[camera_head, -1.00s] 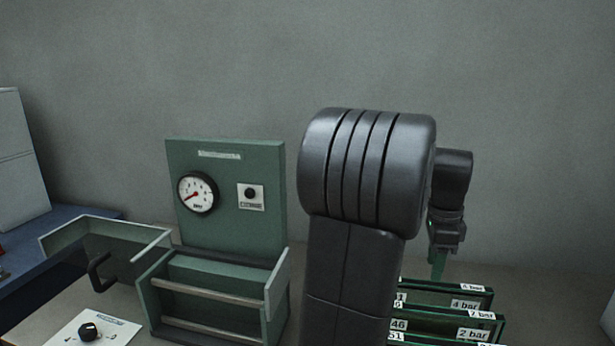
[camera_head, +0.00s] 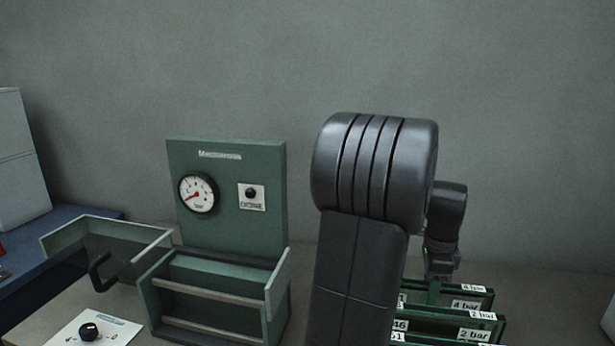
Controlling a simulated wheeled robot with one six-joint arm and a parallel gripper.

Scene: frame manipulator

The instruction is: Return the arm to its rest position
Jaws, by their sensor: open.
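My arm (camera_head: 365,220) stands in the right half of the head view, with a thick dark elbow at the top. Behind it the wrist hangs down to my gripper (camera_head: 436,290), which is over the rack of green frames (camera_head: 478,312) at the lower right. My own arm hides part of the gripper. A green piece shows at the fingertips, but I cannot tell whether it is between the fingers or stands behind them. The frames carry white labels, among them "4 bar" and "2 bar".
A green panel (camera_head: 232,222) with a pressure gauge (camera_head: 198,193) and a small button plate (camera_head: 251,196) stands left of my arm. In front is an open green box (camera_head: 211,290); a raised cover with a handle (camera_head: 100,268) is left. A knob plate (camera_head: 92,331) lies front left.

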